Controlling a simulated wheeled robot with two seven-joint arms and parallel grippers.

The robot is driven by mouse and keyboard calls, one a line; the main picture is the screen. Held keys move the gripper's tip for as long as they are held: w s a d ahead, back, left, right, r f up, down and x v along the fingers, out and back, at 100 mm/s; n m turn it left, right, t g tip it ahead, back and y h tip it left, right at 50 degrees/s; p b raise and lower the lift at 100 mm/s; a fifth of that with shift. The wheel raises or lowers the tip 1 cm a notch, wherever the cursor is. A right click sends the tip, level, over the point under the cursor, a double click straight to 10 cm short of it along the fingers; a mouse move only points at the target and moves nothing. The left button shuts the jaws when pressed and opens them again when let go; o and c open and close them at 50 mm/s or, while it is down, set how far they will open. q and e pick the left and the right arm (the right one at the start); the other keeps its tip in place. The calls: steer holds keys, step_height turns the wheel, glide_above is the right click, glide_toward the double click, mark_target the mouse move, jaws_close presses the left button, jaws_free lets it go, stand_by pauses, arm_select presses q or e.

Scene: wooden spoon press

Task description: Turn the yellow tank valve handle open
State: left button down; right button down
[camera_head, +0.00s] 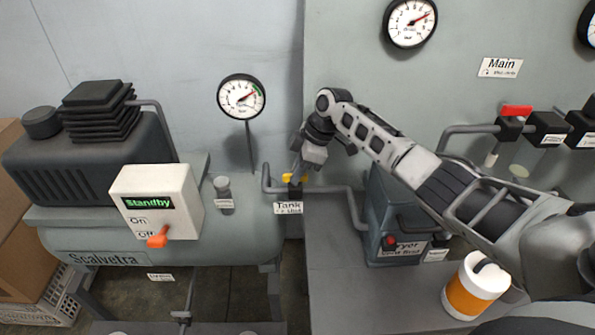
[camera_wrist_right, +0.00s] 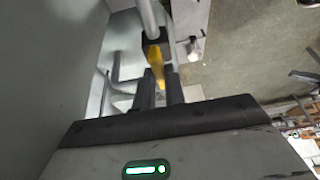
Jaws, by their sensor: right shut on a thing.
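The yellow tank valve handle (camera_head: 289,177) shows in the head view just above the label "Tank" (camera_head: 288,208), partly hidden by my right gripper (camera_head: 298,172). In the right wrist view the yellow handle (camera_wrist_right: 157,66) reaches down between the two dark fingers of the right gripper (camera_wrist_right: 159,80), which are shut on it. The handle sits on a dark valve body (camera_head: 295,189) on the grey pipe. My left gripper is in neither view.
A compressor tank (camera_head: 160,250) with a white "Standby" switch box (camera_head: 158,203) stands left. A gauge (camera_head: 242,97) is above the valve. The dryer box (camera_head: 385,220) and an orange-white canister (camera_head: 475,287) stand right. A red-handled valve (camera_head: 517,111) is on the right wall.

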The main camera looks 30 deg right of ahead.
steer(key=c, duration=1.5)
jaws_free()
steer(key=shift+o, duration=0.2)
steer(key=v, duration=1.6)
steer(key=shift+b, duration=0.45)
steer(key=shift+a, duration=0.1)
